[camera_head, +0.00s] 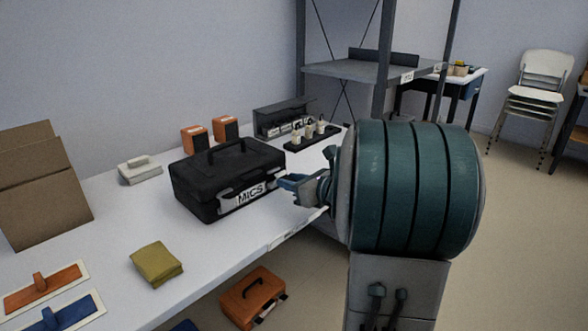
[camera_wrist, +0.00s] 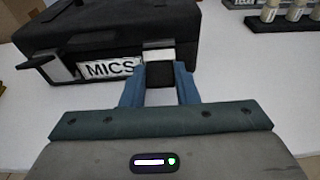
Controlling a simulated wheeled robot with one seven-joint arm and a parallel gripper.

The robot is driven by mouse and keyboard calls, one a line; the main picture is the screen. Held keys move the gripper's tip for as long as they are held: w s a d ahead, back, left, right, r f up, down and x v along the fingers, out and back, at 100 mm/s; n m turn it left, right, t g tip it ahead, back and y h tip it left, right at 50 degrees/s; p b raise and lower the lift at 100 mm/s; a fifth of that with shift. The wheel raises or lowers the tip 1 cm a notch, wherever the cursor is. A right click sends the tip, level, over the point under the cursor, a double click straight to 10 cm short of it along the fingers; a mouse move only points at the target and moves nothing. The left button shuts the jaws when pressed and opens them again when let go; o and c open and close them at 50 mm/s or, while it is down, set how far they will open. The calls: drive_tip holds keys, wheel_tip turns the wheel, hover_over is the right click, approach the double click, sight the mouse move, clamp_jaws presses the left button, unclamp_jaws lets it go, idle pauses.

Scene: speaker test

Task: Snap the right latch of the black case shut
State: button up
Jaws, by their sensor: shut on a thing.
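The black case (camera_head: 215,178) stands on the white table with its lid down and a MICS label on its front; in the wrist view (camera_wrist: 110,30) it fills the upper left. The right latch (camera_wrist: 160,73) is a dark tab below a pale plate, right of the label. My gripper (camera_wrist: 158,76) has its blue fingers on both sides of that tab, shut on it. In the head view my gripper (camera_head: 287,182) is at the case's front right corner. The left latch (camera_wrist: 58,67) sticks out from the front. Whether the right latch lies flat is hard to tell.
A black rack with pale bottles (camera_head: 312,134) and orange boxes (camera_head: 226,128) stand behind the case. A folded yellow cloth (camera_head: 157,262) and trowels (camera_head: 42,288) lie at the front left. An orange case (camera_head: 252,298) is below the table edge.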

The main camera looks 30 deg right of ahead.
sight(285, 178)
drive_tip(key=shift+w+a+r+g+h+p, duration=0.1)
drive_tip(key=shift+w+r+g+h+p, duration=0.3)
drive_tip(key=shift+p, duration=1.4)
drive_tip(key=shift+w+a+r+g+p, duration=0.1)
drive_tip(key=shift+r+g+p, duration=0.55)
drive_tip(key=shift+p, duration=1.1)
drive_tip(key=shift+w+a+r+g+h+p, duration=0.1)
drive_tip(key=shift+w+r+g+h+p, duration=0.4)
drive_tip(key=shift+p, duration=1.3)
drive_tip(key=g+p, duration=0.2)
drive_tip(key=p, duration=0.2)
drive_tip(key=shift+p, duration=0.3)
drive_tip(key=shift+w+a+p, duration=0.1)
drive_tip(key=shift+p, duration=0.3)
drive_tip(key=shift+w+f+g+p, duration=0.15)
drive_tip(key=shift+g+p, duration=0.2)
drive_tip(key=shift+p, duration=0.3)
drive_tip(key=o, duration=1)
drive_tip(key=p+v, duration=0.2)
drive_tip(key=v, duration=1.1)
drive_tip(key=shift+s+r+p, duration=0.25)
drive_tip(key=shift+s+p, duration=0.1)
